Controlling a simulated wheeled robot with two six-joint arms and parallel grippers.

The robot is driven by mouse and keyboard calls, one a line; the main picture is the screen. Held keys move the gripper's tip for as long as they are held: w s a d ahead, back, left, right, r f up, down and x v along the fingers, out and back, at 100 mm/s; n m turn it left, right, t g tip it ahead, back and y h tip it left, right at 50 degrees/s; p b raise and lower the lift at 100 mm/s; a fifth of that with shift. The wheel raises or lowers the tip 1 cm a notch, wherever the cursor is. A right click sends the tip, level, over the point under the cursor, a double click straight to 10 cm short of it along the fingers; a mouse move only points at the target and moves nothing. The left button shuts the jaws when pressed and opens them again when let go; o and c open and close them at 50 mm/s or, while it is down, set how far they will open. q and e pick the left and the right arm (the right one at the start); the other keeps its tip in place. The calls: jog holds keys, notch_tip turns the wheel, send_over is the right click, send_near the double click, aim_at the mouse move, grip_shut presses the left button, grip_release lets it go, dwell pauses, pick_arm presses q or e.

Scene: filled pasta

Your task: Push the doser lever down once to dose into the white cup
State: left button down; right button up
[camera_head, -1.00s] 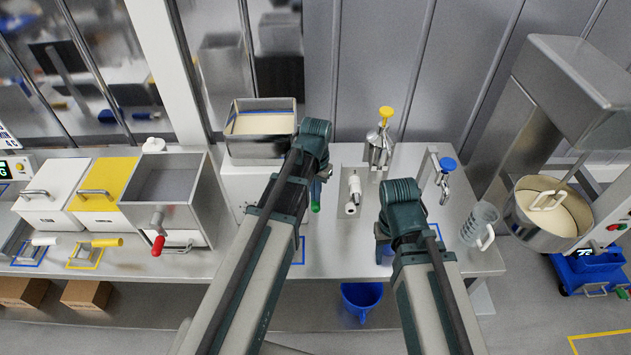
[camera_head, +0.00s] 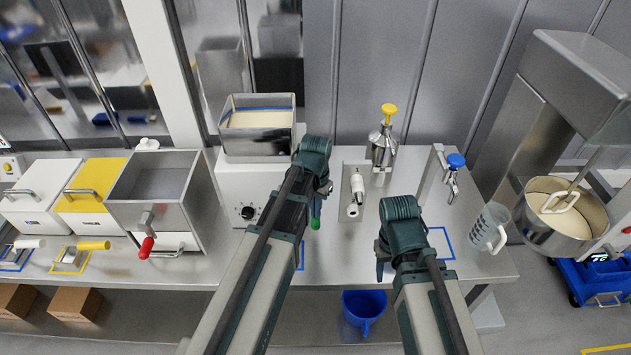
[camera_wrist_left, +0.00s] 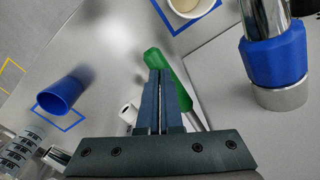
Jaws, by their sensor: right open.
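The doser's steel hopper (camera_head: 235,148) stands behind my left arm. The tip of its green lever handle (camera_head: 316,223) shows below my left gripper (camera_head: 320,192). In the left wrist view the green handle (camera_wrist_left: 151,58) lies right by the fingers of my left gripper (camera_wrist_left: 160,74). These fingers are together with nothing between them; whether they touch the handle is unclear. The white cup (camera_wrist_left: 190,8) stands in a blue-marked square beside the doser's blue-collared nozzle (camera_wrist_left: 272,58). My arm hides the cup in the head view. My right gripper (camera_head: 382,262) is open, mostly hidden behind its wrist.
A steel dispenser with a yellow knob (camera_head: 389,110), a blue-knobbed tap (camera_head: 455,162) and a clear jug (camera_head: 490,228) are to the right. A red-handled hopper (camera_head: 170,178) is left. A blue bucket (camera_head: 364,308) is below the bench.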

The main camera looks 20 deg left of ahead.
pick_arm(q)
notch_tip(320, 180, up, 12)
jog(key=p, duration=1.2)
jog(key=shift+r, duration=0.2)
notch_tip(320, 180, up, 5)
jog(key=p, duration=0.5)
jog(key=shift+f, duration=0.1)
jog(key=shift+f, duration=0.1)
jog(key=s+d+f+b, duration=0.3)
jog(key=s+f+b, duration=0.1)
jog(key=f+b, duration=0.3)
jog(key=s+d+f+b, duration=0.4)
jog(key=s+f+b, duration=0.1)
jog(key=f+b, duration=0.2)
jog(key=s+d+f+m+y+b, duration=0.1)
jog(key=s+d+f+b, duration=0.2)
jog(key=s+f+b, duration=0.2)
notch_tip(320, 180, down, 3)
jog(key=b, duration=0.2)
jog(key=shift+s+d+r+b, duration=0.2)
jog(key=shift+d+b, duration=0.05)
jog(key=shift+b, duration=0.1)
